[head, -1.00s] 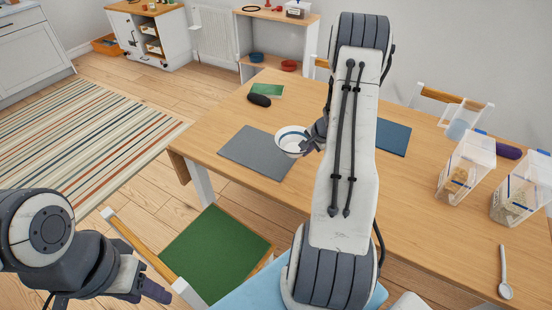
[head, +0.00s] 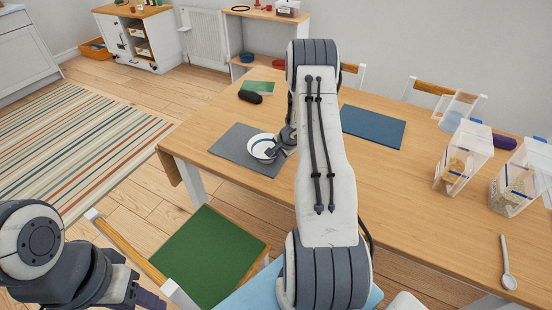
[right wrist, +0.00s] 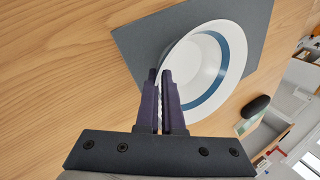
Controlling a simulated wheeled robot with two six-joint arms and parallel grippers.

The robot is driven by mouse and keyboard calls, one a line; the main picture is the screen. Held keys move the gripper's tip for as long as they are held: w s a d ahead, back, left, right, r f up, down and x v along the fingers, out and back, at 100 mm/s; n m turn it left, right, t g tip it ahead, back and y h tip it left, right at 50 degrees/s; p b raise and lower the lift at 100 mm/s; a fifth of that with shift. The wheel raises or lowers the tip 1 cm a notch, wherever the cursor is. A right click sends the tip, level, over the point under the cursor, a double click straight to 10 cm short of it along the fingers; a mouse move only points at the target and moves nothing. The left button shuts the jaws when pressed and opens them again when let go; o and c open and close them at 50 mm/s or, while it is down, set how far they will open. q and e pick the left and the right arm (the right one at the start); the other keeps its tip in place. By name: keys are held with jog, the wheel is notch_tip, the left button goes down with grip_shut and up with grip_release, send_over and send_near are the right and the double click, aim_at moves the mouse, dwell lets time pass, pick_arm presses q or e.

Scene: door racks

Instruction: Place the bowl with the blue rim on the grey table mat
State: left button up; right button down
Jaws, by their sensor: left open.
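The white bowl with the blue rim (head: 262,147) is over the grey table mat (head: 236,147) in the head view, near the mat's right part. In the right wrist view the bowl (right wrist: 206,68) is tilted in the picture, with the blue band inside it, and the mat (right wrist: 145,32) lies behind it. My right gripper (right wrist: 166,80) is shut on the bowl's near wall. I cannot tell whether the bowl touches the mat. My left gripper (head: 150,300) is low at the left, away from the table, empty and partly cut off by the frame's edge.
A blue mat (head: 373,126), a dark oblong object (head: 250,97) and a green book (head: 265,87) lie on the table. Clear containers (head: 463,158) and a white spoon (head: 507,265) are at the right. A green-seated chair (head: 210,255) stands at the front.

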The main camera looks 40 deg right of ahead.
jog(key=shift+f, duration=0.1)
jog(key=c, duration=1.1)
grip_release()
jog(key=shift+o, duration=0.2)
